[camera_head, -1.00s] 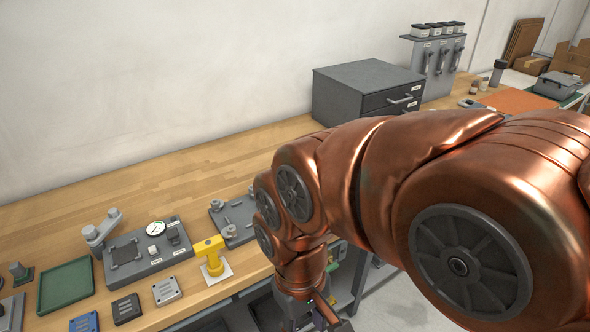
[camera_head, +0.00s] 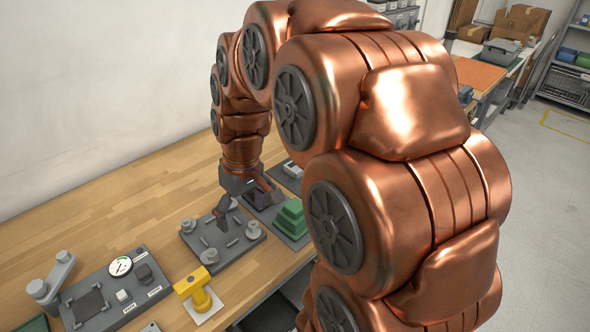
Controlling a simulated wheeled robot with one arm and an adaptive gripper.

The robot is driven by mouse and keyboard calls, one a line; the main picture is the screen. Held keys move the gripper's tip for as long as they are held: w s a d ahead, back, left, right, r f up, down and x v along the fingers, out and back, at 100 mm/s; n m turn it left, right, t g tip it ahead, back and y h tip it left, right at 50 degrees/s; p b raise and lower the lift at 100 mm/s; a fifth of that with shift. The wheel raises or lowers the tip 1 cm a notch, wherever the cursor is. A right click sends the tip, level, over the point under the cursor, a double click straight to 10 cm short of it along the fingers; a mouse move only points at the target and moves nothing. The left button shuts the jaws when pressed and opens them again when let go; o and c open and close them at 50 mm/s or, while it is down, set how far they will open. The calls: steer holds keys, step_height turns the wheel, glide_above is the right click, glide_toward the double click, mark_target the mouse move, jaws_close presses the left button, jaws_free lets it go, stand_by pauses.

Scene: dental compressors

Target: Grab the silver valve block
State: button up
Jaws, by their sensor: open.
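My gripper (camera_head: 244,207) is open and empty, pointing down, with its fingers apart. It hangs above or beside the grey plate with metal posts (camera_head: 212,252); the height between them is hard to judge. A small piece of a light grey block (camera_head: 151,328), which looks like the silver valve block, shows at the bottom edge, left of the yellow fixture. Most of it is cut off by the picture's edge. My gripper is well up and right of it in the picture.
A yellow fixture (camera_head: 196,290) stands on a white base. A grey gauge panel (camera_head: 108,313) is at lower left. A green block (camera_head: 290,218) sits on a dark plate right of my gripper. The wooden bench (camera_head: 120,215) is clear along the wall.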

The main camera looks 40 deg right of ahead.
steer(key=w+d+f+t, duration=0.1)
steer(key=w+d, duration=0.3)
steer(key=d, duration=0.3)
steer(key=w+d+f+t, duration=0.1)
steer(key=w+d, duration=0.3)
steer(key=d, duration=0.4)
steer(key=t+h, duration=0.1)
glide_toward(297, 166)
steer(key=f, duration=0.2)
steer(key=shift+m, duration=0.3)
steer(key=shift+w+p+x, duration=0.2)
steer(key=shift+p+x, duration=0.25)
steer(key=shift+x, duration=1.5)
steer(key=shift+w+p+x, duration=0.2)
steer(key=shift+p+x, duration=0.2)
steer(key=shift+x, duration=1.5)
steer(key=shift+d+r, duration=0.1)
steer(key=shift+c, duration=0.2)
steer(key=c, duration=1.4)
